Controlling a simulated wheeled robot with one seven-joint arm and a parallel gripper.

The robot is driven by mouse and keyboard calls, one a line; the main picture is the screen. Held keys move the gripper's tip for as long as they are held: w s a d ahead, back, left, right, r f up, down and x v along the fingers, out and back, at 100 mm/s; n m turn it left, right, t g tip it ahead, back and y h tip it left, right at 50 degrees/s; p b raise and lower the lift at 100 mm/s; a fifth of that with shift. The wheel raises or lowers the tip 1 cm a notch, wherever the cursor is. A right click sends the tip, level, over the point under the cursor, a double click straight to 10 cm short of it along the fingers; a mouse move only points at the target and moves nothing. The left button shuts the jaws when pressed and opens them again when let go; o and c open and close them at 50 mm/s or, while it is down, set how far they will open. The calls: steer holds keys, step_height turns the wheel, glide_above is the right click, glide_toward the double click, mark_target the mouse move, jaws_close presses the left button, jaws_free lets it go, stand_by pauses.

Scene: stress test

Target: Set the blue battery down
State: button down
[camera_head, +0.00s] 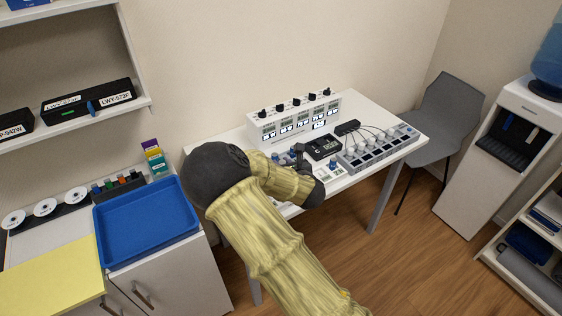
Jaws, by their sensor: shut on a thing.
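My arm, in a pale yellow sleeve with dark joints, reaches over the white table (372,108) in the head view. My gripper (299,156) is small and dark here, above the table's front left part, in front of the white instrument panel. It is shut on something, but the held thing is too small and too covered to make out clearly. Small blue objects show near it, one to its left (275,157) and one to its right (333,164). I cannot tell which of them, if any, is the blue battery.
The white panel (262,129) with knobs and displays stands at the table's back. A black device (322,147) and a grey rack (377,152) with several slots and cables fill the right part. A blue tray (147,222) is on the left cabinet. A grey chair (447,105) stands right.

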steer(key=s+d+r+m+h+p, duration=0.2)
steer(key=s+d+r+p, duration=0.1)
steer(key=d+p, duration=0.5)
steer(key=s+d+r+m+t+h+p, duration=0.1)
steer(key=s+d+r+m+h+p, duration=0.1)
steer(key=s+d+p, duration=0.3)
steer(key=d+r+h+p, duration=0.1)
steer(key=d+p, duration=0.3)
steer(key=p, duration=0.3)
steer(key=shift+s+d+r, duration=0.2)
steer(key=shift+s, duration=0.15)
steer(key=shift+w+d, duration=0.1)
steer(key=shift+w, duration=0.05)
